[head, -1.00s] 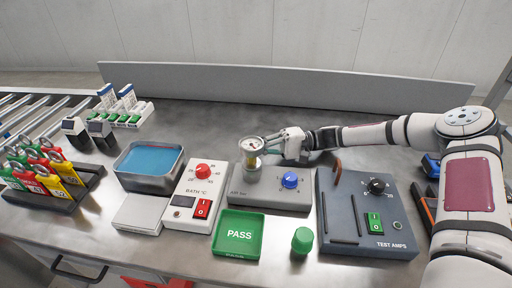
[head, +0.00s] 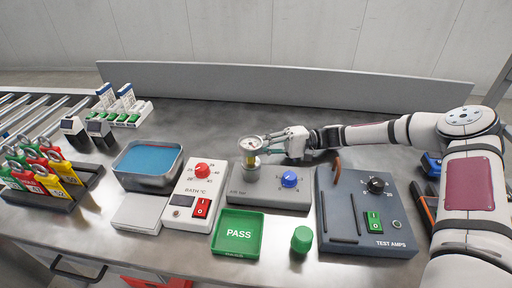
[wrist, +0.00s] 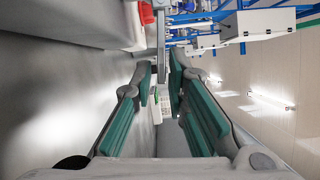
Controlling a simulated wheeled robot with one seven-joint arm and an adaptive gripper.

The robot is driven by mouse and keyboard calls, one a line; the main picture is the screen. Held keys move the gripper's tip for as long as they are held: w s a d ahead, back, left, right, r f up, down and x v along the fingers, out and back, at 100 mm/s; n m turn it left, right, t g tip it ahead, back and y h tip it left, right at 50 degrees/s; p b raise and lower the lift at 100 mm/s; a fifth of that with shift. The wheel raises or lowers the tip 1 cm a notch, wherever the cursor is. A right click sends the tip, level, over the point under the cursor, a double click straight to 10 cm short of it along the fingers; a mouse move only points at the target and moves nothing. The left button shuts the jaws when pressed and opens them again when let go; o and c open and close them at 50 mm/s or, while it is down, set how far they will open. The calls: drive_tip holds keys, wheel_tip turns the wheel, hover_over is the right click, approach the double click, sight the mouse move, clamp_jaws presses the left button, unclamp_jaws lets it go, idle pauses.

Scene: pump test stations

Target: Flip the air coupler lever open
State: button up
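The air station (head: 235,195) is a grey box labelled AIR with a blue knob (head: 289,179) on top. A round gauge (head: 250,143) stands at its back left above a yellow fitting (head: 250,160). I cannot make out a separate coupler lever. My gripper (head: 268,143) comes in from the right at the gauge's height, its fingertips close beside the gauge and fitting; whether they touch is unclear.
A white bath control box (head: 186,211) with a red knob and a water bath (head: 150,184) stand left.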

drive_tip(key=v, duration=1)
drive_tip(key=shift+d+f, duration=0.1)
drive_tip(key=shift+d, duration=0.25)
drive_tip(key=shift+s+a+r, duration=0.1)
drive_tip(key=shift+a+r, duration=0.15)
drive_tip(key=s+a+r+n+g+h+p, duration=0.1)
drive_tip(key=s+a+r+h+p, duration=0.25)
drive_tip(key=s+r+h, duration=0.95)
drive_tip(key=s+d+r+t+h+p, duration=0.1)
drive_tip(key=s+d+r+t+p, duration=0.1)
drive_tip(key=s+r, duration=0.3)
drive_tip(key=s+d+r+m+t+h+p, duration=0.1)
drive_tip(key=s+d+r+t+h+p, duration=0.1)
drive_tip(key=s, duration=1)
drive_tip(key=s+d+r+t+h+p, duration=0.2)
drive_tip(key=s+d+r+t, duration=0.2)
drive_tip(key=s+r, duration=0.5)
drive_tip(key=shift+m+t+p, duration=0.35)
drive_tip(key=shift+m+t, duration=0.05)
